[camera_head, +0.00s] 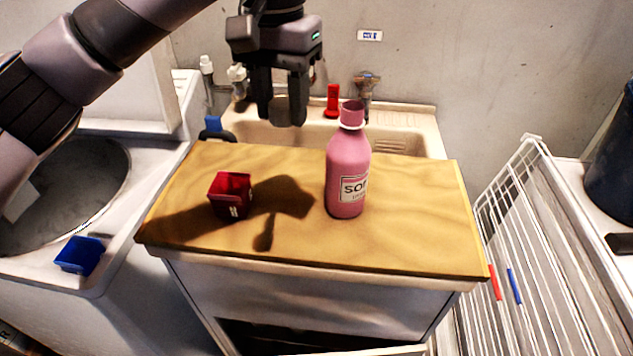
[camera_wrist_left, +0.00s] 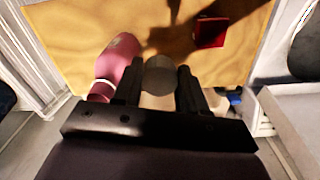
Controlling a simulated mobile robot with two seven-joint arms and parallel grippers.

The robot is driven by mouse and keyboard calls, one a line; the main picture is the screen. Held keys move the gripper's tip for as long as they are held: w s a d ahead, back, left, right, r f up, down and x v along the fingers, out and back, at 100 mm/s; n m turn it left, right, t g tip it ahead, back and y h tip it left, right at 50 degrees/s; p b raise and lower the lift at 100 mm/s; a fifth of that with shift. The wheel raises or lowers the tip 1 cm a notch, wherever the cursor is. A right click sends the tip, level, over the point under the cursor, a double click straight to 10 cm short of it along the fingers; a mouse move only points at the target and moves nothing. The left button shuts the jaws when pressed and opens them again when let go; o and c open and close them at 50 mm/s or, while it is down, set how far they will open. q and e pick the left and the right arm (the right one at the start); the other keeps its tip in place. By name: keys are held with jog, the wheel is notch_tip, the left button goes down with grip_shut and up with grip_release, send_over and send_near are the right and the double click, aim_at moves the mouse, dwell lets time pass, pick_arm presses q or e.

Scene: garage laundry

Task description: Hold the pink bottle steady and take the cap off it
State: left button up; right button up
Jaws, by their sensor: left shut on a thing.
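The pink bottle (camera_head: 347,165) stands upright on the wooden top, right of its middle, with a white label and a white ring around its neck. Its pink neck (camera_head: 352,108) looks bare at the top. In the left wrist view the bottle (camera_wrist_left: 120,55) is left of the fingers. My left gripper (camera_head: 283,108) is above the back of the wooden top, left of the bottle and apart from it. It is shut on a round grey cap (camera_wrist_left: 160,76), which shows between the fingertips. My right gripper is not in view.
The wooden top (camera_head: 420,230) also bears a small red box (camera_head: 230,194) at left. A sink (camera_head: 400,140) with a tap (camera_head: 366,90) and a red object (camera_head: 332,100) lies behind. A white rack (camera_head: 540,230) stands at right, a blue box (camera_head: 80,255) at left.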

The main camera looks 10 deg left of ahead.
aim_at(292, 219)
pick_arm(q)
notch_tip(292, 219, down, 20)
jog(key=shift+r, duration=0.1)
dwell(0.4)
jog(key=shift+s, duration=0.1)
jog(key=o, duration=1.2)
jog(key=shift+c, duration=0.2)
